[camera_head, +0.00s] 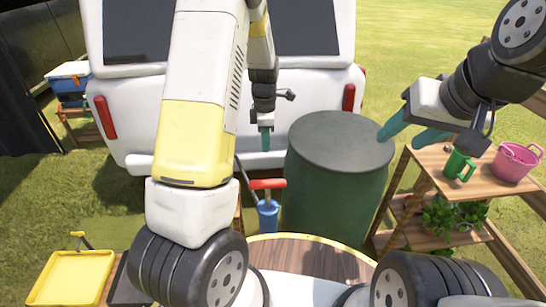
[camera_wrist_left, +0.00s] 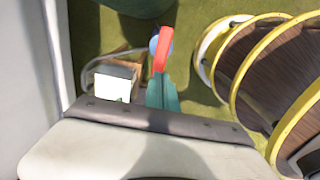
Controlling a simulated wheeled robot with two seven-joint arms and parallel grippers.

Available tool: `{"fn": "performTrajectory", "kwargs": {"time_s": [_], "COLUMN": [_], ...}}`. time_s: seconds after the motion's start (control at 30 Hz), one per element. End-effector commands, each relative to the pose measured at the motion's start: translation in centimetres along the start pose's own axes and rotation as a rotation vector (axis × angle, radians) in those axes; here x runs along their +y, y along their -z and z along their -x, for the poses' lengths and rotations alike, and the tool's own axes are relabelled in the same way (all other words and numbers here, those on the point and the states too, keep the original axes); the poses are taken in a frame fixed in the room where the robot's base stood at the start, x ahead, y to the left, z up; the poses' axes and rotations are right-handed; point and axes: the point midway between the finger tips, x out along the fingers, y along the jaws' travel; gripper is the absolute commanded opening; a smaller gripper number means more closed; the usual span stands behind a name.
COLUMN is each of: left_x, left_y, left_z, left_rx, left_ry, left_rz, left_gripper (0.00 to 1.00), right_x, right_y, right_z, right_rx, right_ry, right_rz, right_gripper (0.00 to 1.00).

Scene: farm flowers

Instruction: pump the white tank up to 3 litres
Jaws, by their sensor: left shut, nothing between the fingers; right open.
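In the left wrist view the closed fingers (camera_wrist_left: 162,92) overlap the near end of the red handle (camera_wrist_left: 164,50) in line of sight; contact cannot be told. A white square face (camera_wrist_left: 112,87) shows on a wooden stand beside the pump; whether it is the tank or its gauge is unclear. My right gripper (camera_head: 408,128) is open and empty, right of the barrel.
A wooden shelf (camera_head: 425,160) at right holds a green mug (camera_head: 458,165) and pink basket (camera_head: 516,162). A yellow tray (camera_head: 70,280) is at lower left.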

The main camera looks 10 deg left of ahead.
Motion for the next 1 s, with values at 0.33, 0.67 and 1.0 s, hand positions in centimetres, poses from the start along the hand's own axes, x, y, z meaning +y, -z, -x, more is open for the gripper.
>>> {"fn": "performTrajectory", "kwargs": {"time_s": [0.33, 0.67, 1.0], "left_x": [-0.1, -0.1, -0.1], "left_y": [0.0, 0.1, 0.1], "left_z": [-0.6, -6.8, -12.7], "left_rx": [0.0, 0.001, 0.0], "left_ry": [0.002, 0.004, 0.002], "left_rz": [-0.002, -0.002, -0.003], "left_gripper": [0.0, 0.0, 0.0], "right_x": [0.0, 0.0, 0.0], "right_y": [0.0, 0.0, 0.0], "right_z": [0.0, 0.0, 0.0], "right_rx": [0.0, 0.0, 0.0], "right_ry": [0.0, 0.0, 0.0], "right_rz": [0.0, 0.0, 0.0], "right_gripper": [0.52, 0.52, 0.52]}}
